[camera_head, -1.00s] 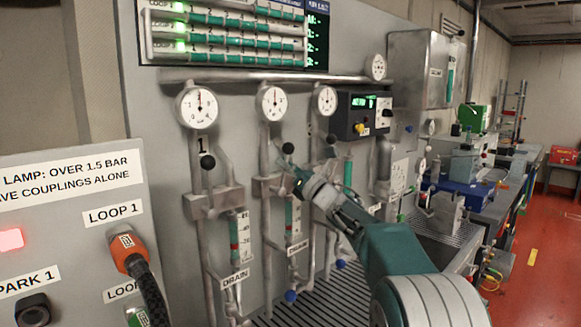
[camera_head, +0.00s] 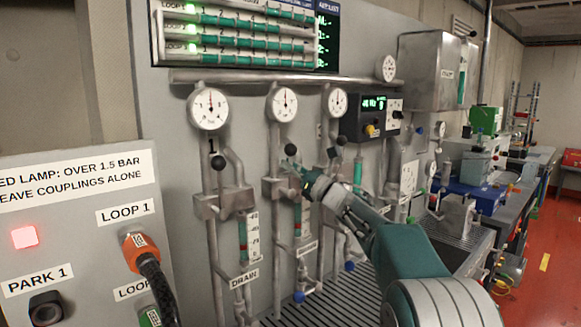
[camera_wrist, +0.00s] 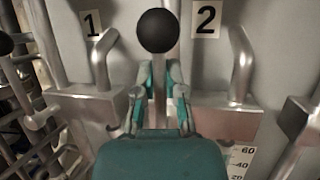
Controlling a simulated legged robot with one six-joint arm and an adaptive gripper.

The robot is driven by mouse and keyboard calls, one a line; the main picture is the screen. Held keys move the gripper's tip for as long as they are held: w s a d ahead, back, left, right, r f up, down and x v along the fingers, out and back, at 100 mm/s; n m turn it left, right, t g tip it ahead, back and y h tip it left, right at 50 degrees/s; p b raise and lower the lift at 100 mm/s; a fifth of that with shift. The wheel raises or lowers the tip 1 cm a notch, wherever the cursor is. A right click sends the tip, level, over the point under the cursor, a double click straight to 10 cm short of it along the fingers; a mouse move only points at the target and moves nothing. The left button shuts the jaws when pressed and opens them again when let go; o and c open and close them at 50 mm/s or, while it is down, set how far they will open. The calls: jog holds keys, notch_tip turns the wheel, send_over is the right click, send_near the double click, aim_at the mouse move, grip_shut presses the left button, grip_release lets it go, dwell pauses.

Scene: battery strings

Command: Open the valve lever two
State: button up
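Valve lever two has a black ball knob (camera_head: 290,150) on a thin metal stem, left of centre in the head view. In the wrist view its knob (camera_wrist: 157,30) stands upright just beyond my fingertips, left of the "2" label (camera_wrist: 206,20). My gripper (camera_head: 296,175) is at this lever. In the wrist view my gripper's (camera_wrist: 159,80) teal-padded fingers stand on either side of the stem. They look parted, with narrow gaps beside the stem; contact cannot be made out. The lower stem is hidden behind my gripper.
Lever one's black knob (camera_head: 217,163) is to the left. Another black knob (camera_head: 342,140) is to the right. Pressure gauges (camera_head: 283,103) hang above. An orange coupling (camera_head: 141,252) with a hose is at lower left. A red lamp (camera_head: 25,237) is lit.

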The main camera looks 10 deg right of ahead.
jog(key=o, duration=0.4)
jog(key=shift+w+f, duration=0.1)
jog(key=shift+f, duration=0.3)
jog(key=shift+o, duration=0.2)
jog(key=shift+r, duration=0.2)
jog(key=v, duration=1.2)
jog(key=shift+a+f, duration=0.1)
